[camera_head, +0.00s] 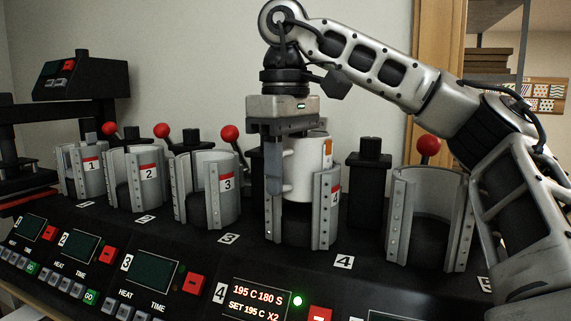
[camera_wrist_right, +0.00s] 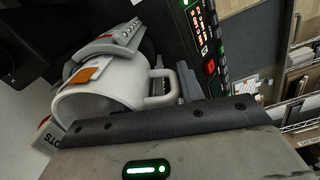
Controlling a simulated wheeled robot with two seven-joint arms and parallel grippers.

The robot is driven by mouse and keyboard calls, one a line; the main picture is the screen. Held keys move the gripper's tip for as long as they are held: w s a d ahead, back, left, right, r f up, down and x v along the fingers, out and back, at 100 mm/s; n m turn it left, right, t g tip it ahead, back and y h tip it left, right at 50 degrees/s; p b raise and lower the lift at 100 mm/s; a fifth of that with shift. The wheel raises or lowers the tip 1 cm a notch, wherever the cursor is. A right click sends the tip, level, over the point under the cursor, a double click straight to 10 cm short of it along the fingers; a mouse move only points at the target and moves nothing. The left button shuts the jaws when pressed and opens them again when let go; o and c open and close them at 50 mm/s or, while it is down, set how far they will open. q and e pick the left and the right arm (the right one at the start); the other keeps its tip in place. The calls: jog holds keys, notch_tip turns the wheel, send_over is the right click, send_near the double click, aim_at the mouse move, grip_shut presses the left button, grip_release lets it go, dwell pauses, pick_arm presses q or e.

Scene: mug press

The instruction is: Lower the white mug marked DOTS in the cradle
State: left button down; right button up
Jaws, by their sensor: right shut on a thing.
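The white mug (camera_head: 303,155) stands upright at cradle 4 (camera_head: 325,215), its lower part between the cradle's metal jaws and its upper part above them. An orange patch shows on its side. My right gripper (camera_head: 274,178) points down and is shut on the mug's handle, at the left of the mug. In the right wrist view the mug (camera_wrist_right: 110,92) shows its open rim and handle (camera_wrist_right: 160,88), with a cradle jaw (camera_wrist_right: 112,45) close beside it. Partial lettering ending in "OTS" shows at the lower left there. The mug's underside is hidden. My left gripper is out of view.
Cradles 1 (camera_head: 85,172), 2 (camera_head: 135,182) and 3 (camera_head: 208,190) stand to the left, and another cradle (camera_head: 428,218) to the right. Red-knobbed levers (camera_head: 229,133) rise behind. The station 4 display (camera_head: 255,300) reads 195 C 180 S, beside a lit green lamp (camera_head: 298,301).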

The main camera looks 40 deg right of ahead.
aim_at(285, 151)
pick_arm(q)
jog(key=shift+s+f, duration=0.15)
pick_arm(e)
jog(key=shift+f, duration=0.1)
jog(key=o, duration=1.3)
jog(key=shift+c, duration=0.2)
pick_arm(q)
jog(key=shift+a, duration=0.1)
pick_arm(e)
notch_tip(285, 151, up, 5)
jog(key=p, duration=0.2)
jog(key=shift+f+p, duration=0.1)
jog(key=shift+p, duration=0.2)
notch_tip(285, 151, up, 6)
jog(key=shift+r, duration=0.15)
jog(key=shift+s+r, duration=0.1)
jog(key=shift+r, duration=0.35)
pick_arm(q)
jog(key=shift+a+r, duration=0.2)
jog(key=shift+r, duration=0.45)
